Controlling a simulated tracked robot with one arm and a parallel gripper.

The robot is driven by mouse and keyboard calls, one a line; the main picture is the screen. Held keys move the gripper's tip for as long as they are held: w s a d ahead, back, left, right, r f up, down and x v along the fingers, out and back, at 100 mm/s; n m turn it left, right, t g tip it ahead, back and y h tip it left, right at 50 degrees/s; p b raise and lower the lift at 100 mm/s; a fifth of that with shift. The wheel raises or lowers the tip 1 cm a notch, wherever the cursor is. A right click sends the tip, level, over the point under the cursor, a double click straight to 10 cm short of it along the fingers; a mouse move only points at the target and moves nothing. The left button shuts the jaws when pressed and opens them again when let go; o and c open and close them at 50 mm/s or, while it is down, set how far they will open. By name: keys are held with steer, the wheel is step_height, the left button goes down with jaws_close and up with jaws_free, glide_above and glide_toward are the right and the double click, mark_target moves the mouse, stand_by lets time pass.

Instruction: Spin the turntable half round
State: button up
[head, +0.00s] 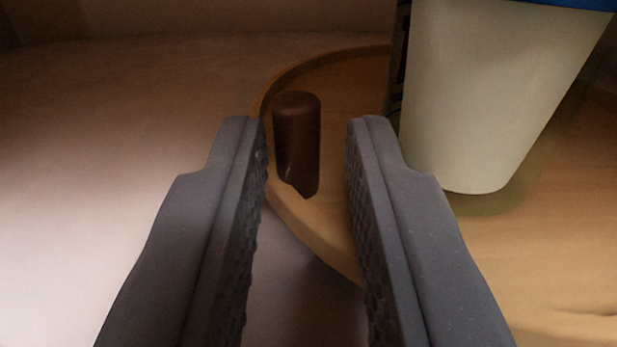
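The turntable (335,242) is a round light-wood disc with a low rim, filling the right of the head view. A dark brown upright peg (297,140) stands at its left edge. My gripper (308,130) is open, with one grey finger on each side of the peg in the picture. A gap shows between the peg and each finger, wider on the right. I cannot tell whether the fingertips reach as far as the peg. The turntable's right side runs out of view.
A pale cream tapered cup (490,95) with a blue top edge stands on the turntable, close to the right of my right finger. A dark object (398,50) is partly hidden behind it. The surface left of the turntable is clear.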

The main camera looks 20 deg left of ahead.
steer(key=p+v, duration=0.2)
steer(key=v, duration=1.1)
steer(key=shift+s+d, duration=0.15)
steer(key=shift+s, duration=0.05)
steer(key=d+r+m+h+p, duration=0.2)
steer(key=d+r+p, duration=0.1)
steer(key=d+r, duration=1)
steer(key=s+d+r+m+h+p, duration=0.1)
steer(key=s+d+r+h, duration=0.1)
steer(key=d, duration=0.4)
steer(key=s+d+r+m+h+p, duration=0.1)
steer(key=s+d+r, duration=0.2)
steer(key=d+r, duration=0.3)
steer(key=s+d+r+m+g+h+p, duration=0.1)
steer(key=s+d+r+h, duration=0.1)
steer(key=d, duration=0.4)
step_height(320, 180, up, 2)
steer(key=shift+s+d+r+h, duration=0.15)
steer(key=shift+s+d+h, duration=0.15)
steer(key=shift+s, duration=0.55)
